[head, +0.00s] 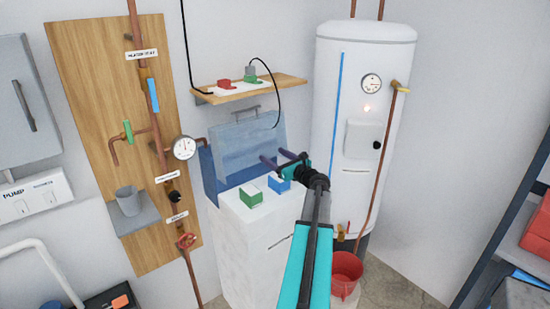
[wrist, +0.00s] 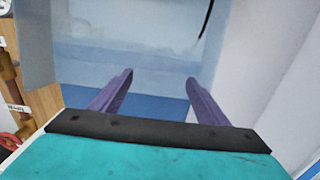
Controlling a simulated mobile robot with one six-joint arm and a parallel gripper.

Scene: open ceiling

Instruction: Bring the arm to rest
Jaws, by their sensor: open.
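My arm (head: 308,250), teal and black, reaches up from the bottom of the head view over a white cabinet. My gripper (head: 275,160) is at its end, in front of the clear raised lid of a blue-walled bin. In the wrist view my gripper (wrist: 158,90) has its two purple fingers wide apart. Nothing is between them. Behind them are the pale lid panel (wrist: 110,40) and a blue surface (wrist: 150,107).
A green block (head: 250,197) and a blue block (head: 279,184) are on the white cabinet (head: 240,255) below my gripper. A wooden shelf (head: 285,83) holds red and green items, with a black cable hanging down. A white tank (head: 335,110) stands right. A red bucket (head: 346,268) is on the floor.

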